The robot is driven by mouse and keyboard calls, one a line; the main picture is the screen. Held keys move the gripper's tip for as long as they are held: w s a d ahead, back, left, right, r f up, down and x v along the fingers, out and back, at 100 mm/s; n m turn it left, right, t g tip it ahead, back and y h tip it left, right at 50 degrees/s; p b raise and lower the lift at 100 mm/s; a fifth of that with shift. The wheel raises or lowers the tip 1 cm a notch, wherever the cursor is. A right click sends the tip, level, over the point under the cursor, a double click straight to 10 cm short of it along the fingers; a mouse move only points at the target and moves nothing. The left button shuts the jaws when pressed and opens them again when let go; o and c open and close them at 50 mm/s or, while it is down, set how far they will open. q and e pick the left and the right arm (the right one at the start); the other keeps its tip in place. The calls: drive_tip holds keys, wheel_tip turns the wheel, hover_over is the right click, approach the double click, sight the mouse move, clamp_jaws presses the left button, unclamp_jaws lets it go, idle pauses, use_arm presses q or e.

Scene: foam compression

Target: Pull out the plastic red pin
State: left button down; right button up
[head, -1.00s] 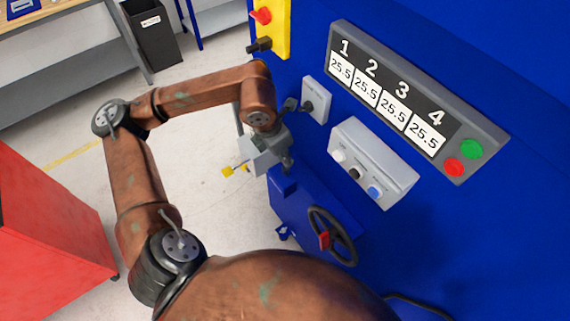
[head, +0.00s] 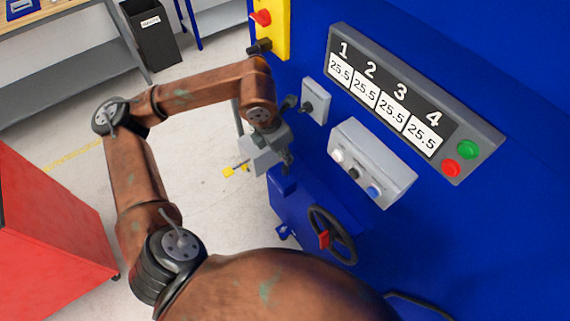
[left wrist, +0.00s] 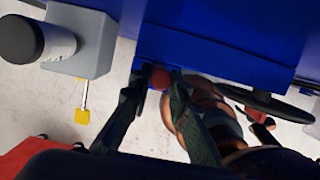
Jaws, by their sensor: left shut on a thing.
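The red pin (left wrist: 161,78) shows in the left wrist view as a small round red head at the lower edge of a blue machine part (left wrist: 215,62). My left gripper (left wrist: 158,84) has its two dark fingers on either side of the red head and is shut on it. In the head view my left gripper (head: 287,162) is at the upper end of the blue block (head: 295,205) beside the machine. The pin is hidden there. How deep the pin sits cannot be told. My right gripper is not in view.
A black handwheel (head: 332,236) with a red part is on the blue block. A grey button box (head: 372,165) and a display panel (head: 415,100) are on the blue machine wall. A red cabinet (head: 50,240) stands at left. Pale floor lies between.

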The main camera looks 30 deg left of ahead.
use_arm(q)
drive_tip(key=shift+w+p+v, duration=0.25)
drive_tip(key=shift+p+v, duration=0.4)
drive_tip(key=shift+v, duration=0.5)
drive_tip(key=shift+w+p+v, duration=0.25)
drive_tip(key=shift+p+v, duration=0.35)
drive_tip(key=shift+v, duration=0.55)
drive_tip(key=shift+d+r, duration=0.1)
drive_tip(key=shift+d, duration=0.1)
drive_tip(key=shift+s, duration=0.1)
